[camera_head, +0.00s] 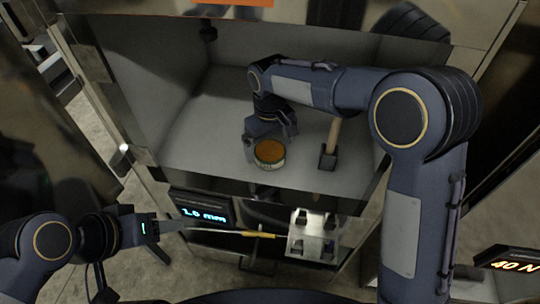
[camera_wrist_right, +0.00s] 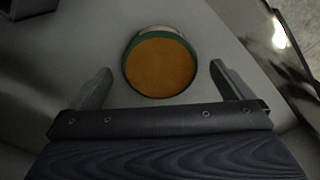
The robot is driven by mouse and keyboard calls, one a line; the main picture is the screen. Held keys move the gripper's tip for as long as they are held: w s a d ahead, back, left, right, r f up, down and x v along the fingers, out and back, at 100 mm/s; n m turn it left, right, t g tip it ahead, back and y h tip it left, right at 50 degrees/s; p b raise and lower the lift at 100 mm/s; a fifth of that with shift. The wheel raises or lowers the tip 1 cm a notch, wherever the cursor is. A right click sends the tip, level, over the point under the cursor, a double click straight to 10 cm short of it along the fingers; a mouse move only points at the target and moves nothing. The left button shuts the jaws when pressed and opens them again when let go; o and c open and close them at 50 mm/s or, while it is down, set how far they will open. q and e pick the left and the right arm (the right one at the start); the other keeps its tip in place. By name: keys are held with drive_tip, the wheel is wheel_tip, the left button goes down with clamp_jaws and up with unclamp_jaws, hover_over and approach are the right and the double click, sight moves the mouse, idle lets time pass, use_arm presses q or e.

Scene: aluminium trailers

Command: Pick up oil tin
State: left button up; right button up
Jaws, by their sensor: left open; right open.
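The oil tin (camera_head: 269,153) is a short round tin with an orange-brown top and a green rim. It stands on the grey floor of the open compartment, near its front edge. My right gripper (camera_head: 270,138) is open just behind and above the tin. In the right wrist view the tin (camera_wrist_right: 160,64) lies ahead between the two spread fingers of the right gripper (camera_wrist_right: 160,75), with a gap on each side. My left gripper (camera_head: 158,230) is open at the lower left, outside the compartment and well away from the tin.
A hammer (camera_head: 329,152) with a wooden handle stands right of the tin. Below the compartment are a display reading 1.0 mm (camera_head: 203,213), a shiny metal block (camera_head: 312,238) and a thin yellow-ended tool (camera_head: 258,234). The compartment floor left of the tin is clear.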

wheel_tip(320, 180, down, 3)
drive_tip(key=shift+r, duration=0.15)
drive_tip(key=shift+c, duration=0.4)
drive_tip(key=c, duration=1.1)
drive_tip(key=shift+r, duration=0.15)
